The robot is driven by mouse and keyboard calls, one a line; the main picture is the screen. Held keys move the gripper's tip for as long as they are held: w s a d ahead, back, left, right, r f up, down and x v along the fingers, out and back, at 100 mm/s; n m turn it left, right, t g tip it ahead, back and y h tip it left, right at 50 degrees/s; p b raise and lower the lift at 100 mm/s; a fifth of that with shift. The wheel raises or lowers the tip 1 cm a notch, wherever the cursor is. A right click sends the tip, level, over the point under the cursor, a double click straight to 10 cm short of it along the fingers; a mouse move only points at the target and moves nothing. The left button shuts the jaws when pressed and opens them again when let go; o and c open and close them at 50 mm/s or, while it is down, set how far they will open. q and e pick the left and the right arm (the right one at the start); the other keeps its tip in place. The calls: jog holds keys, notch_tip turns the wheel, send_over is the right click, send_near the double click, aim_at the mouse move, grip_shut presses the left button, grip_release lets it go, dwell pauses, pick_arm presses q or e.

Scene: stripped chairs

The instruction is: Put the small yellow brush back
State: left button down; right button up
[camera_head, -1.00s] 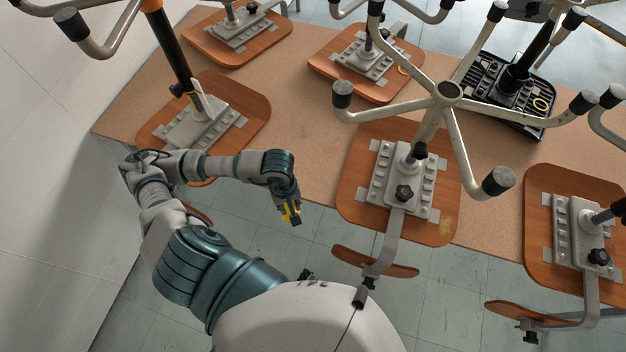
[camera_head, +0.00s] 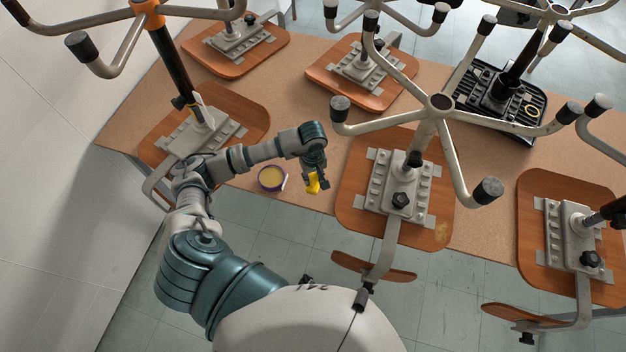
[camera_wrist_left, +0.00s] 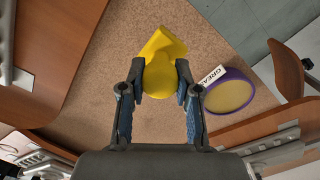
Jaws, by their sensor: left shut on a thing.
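The small yellow brush (camera_head: 312,183) is held by my left gripper (camera_head: 316,180). In the left wrist view the brush (camera_wrist_left: 162,62) sits between the two fingertips (camera_wrist_left: 158,88), and its wider end points away from the palm. My left gripper is shut on it, over the front part of the table, between two upturned chairs. I cannot tell how high it is above the tabletop. A round tub with a purple rim and yellow contents (camera_head: 272,178) stands to the left of the gripper. My right gripper is not in view.
The brown table (camera_head: 300,125) carries several upturned chairs. A wooden seat (camera_head: 395,190) lies just right of the gripper, with metal legs (camera_head: 440,102) rising above it. Another seat (camera_head: 240,105) lies to the left. A white label (camera_wrist_left: 210,77) leans by the tub.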

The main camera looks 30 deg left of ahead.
pick_arm(q)
notch_tip(320, 180, down, 3)
jog(key=shift+s+a+r, duration=0.1)
jog(key=shift+a, duration=0.05)
jog(key=c, duration=0.8)
grip_release()
notch_tip(320, 180, up, 12)
jog(key=shift+a+r+b, duration=0.1)
jog(key=shift+b, duration=0.25)
